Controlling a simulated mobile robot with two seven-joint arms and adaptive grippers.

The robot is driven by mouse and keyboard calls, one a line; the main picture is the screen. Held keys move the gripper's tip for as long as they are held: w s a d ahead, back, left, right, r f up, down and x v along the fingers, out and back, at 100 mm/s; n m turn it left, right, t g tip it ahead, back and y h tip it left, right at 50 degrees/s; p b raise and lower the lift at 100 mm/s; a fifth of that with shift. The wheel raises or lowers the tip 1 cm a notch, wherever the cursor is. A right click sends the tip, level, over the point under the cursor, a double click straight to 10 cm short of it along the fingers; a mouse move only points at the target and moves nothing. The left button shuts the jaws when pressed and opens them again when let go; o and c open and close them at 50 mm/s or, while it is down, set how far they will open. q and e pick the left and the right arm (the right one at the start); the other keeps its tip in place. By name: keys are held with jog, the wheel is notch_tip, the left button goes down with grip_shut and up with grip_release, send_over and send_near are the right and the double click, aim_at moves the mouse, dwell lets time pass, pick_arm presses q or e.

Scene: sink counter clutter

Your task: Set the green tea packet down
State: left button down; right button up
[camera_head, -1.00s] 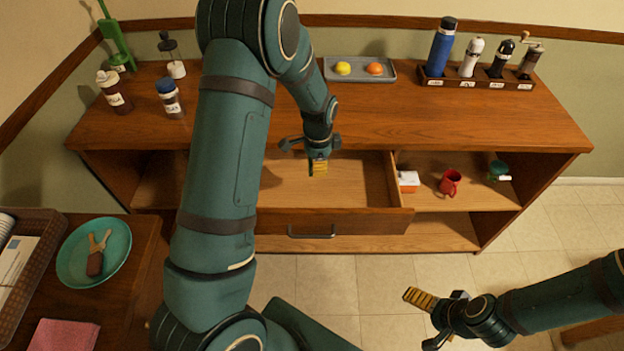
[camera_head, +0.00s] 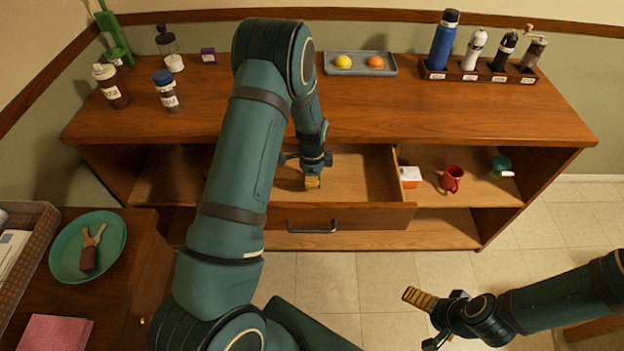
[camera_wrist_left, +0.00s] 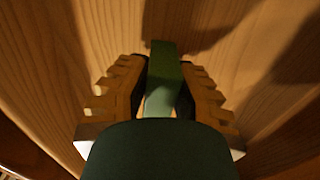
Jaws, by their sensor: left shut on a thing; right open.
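The green tea packet (camera_wrist_left: 163,76) shows as a narrow green strip in the left wrist view, upright between the yellow finger pads. My left gripper (camera_wrist_left: 163,80) is shut on it. In the head view my left gripper (camera_head: 312,182) points down inside the open drawer (camera_head: 362,184), and I cannot make out the packet there. Wood grain and a dark shadow lie beyond the packet in the wrist view; I cannot tell whether it touches the drawer floor. My right gripper (camera_head: 430,318) is open and empty, over the floor at lower right.
The drawer front (camera_head: 345,215) sticks out. Right of the drawer, a white box (camera_head: 410,177), red mug (camera_head: 452,179) and green-lidded jar (camera_head: 500,166) stand on the shelf. A grey tray (camera_head: 360,70), bottle rack (camera_head: 475,77) and small purple box (camera_head: 208,56) are on the counter.

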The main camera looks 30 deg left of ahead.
pick_arm(q)
jog(key=shift+f, duration=0.25)
jog(key=shift+f, duration=0.15)
jog(key=c, duration=0.9)
grip_release()
jog(key=shift+r, duration=0.45)
notch_tip(320, 180, up, 12)
jog(key=shift+f+p, duration=0.2)
jog(key=shift+p, duration=0.85)
